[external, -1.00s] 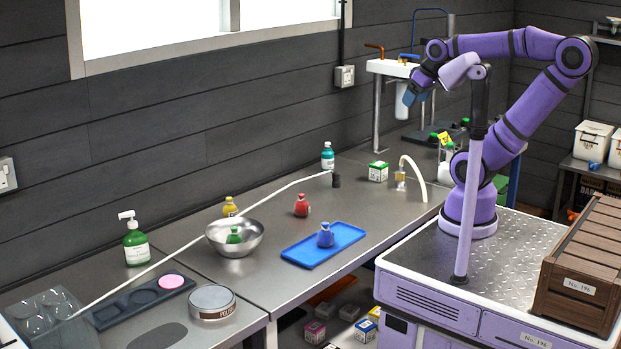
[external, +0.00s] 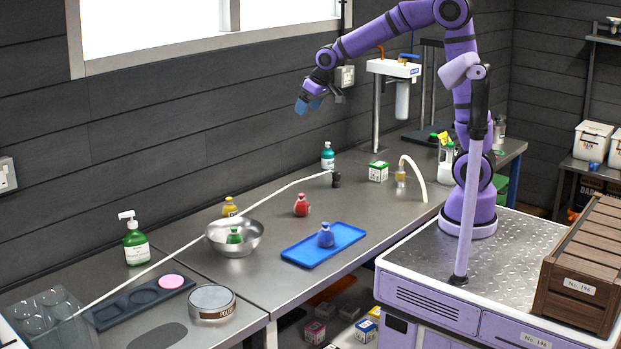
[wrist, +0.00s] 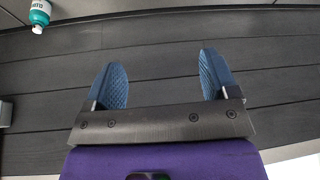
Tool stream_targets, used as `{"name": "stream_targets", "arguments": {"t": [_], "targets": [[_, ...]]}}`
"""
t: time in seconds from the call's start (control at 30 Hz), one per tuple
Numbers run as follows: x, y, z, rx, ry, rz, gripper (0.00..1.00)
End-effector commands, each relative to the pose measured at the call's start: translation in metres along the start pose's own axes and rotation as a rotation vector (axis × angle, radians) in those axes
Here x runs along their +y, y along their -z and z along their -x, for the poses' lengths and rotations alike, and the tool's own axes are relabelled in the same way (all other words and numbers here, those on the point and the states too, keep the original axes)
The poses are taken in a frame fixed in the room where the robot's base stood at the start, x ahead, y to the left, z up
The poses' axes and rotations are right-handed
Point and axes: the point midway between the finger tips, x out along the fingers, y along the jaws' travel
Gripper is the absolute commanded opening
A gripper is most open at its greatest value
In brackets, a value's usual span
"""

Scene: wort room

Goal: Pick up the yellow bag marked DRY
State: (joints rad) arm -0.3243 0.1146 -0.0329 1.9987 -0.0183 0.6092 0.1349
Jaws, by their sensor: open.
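A small yellow bag (external: 229,207) stands on the steel bench, behind the metal bowl and near the wall. Its marking is too small to read. My gripper (external: 309,106) is high above the bench, to the right of the yellow bag and well away from it. In the wrist view my gripper (wrist: 158,82) has its two blue fingers spread wide with nothing between them. The yellow bag is not in the wrist view.
A metal bowl (external: 247,247) holds a green bag (external: 234,235). A red bag (external: 301,205) stands nearby, and a blue bag (external: 325,236) sits on a blue tray (external: 347,234). A thin pale rod (external: 165,258) crosses close to the yellow bag. A teal bottle (external: 328,156) stands by the wall.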

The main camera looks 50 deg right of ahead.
Motion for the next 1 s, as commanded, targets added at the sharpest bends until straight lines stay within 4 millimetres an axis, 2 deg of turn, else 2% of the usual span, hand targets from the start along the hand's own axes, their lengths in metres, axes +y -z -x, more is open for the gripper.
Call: {"name": "stream_targets", "arguments": {"t": [0.03, 0.3, 0.6, 0.7, 0.8, 1.0], "targets": [[-0.011, 0.009, -0.02, -0.008, 0.004, 0.012, 0.8], [-0.067, 0.044, -0.116, -0.02, 0.021, 0.06, 0.8], [-0.134, 0.053, -0.228, -0.029, 0.039, 0.115, 0.8], [-0.15, 0.05, -0.255, -0.031, 0.043, 0.128, 0.8], [-0.162, 0.048, -0.273, -0.03, 0.046, 0.137, 0.8], [-0.168, 0.046, -0.294, -0.031, 0.047, 0.141, 0.8]]}}
